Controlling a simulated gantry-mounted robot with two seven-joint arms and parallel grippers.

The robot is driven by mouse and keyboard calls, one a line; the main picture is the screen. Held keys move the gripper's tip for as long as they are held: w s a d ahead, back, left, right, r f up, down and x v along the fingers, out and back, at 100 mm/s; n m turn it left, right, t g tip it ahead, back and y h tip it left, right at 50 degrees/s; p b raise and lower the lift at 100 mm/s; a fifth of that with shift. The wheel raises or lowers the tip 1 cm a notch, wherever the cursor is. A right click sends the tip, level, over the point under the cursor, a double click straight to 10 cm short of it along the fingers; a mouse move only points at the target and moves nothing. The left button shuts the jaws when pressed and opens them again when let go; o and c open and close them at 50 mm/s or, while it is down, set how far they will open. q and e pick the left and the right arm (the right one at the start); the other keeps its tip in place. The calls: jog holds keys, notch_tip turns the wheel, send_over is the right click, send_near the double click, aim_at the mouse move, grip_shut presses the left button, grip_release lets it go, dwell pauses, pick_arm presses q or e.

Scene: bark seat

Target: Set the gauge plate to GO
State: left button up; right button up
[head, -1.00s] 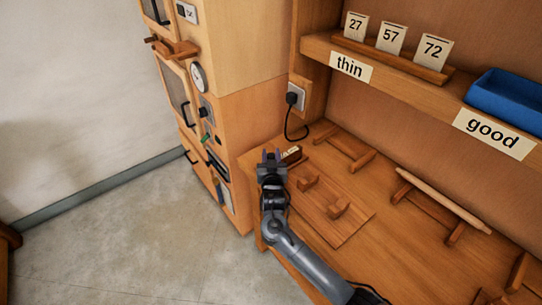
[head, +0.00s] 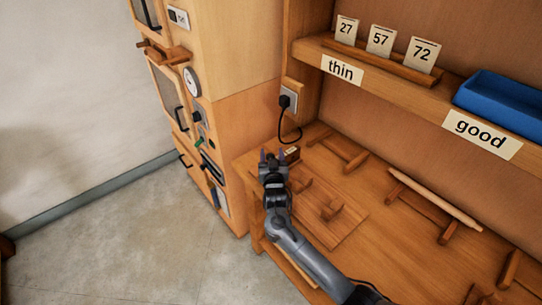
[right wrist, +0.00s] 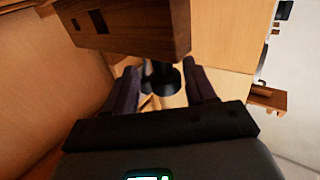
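A small dark wooden block with a pale label (head: 291,151) stands at the bench's far left corner; its lettering is too small to read, and I cannot tell whether it is the gauge plate. My right gripper (head: 272,156) is just left of this block, fingers apart, with nothing visible held. In the right wrist view, the open fingers (right wrist: 163,90) show below a close wooden block (right wrist: 130,28) with dark slots. A dark round-based thing (right wrist: 166,78) shows beyond, between the fingers. My left gripper is not in view.
A black plug and cord (head: 287,103) hang behind the block. A cabinet with a dial (head: 191,82) stands left. The shelf holds numbered cards (head: 381,40) and a blue tray (head: 500,103).

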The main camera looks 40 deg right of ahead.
jog(key=shift+a, duration=0.2)
jog(key=shift+s+a, duration=0.4)
jog(key=shift+s, duration=0.15)
jog(key=p+v, duration=0.2)
jog(key=v, duration=0.7)
jog(key=shift+s, duration=0.2)
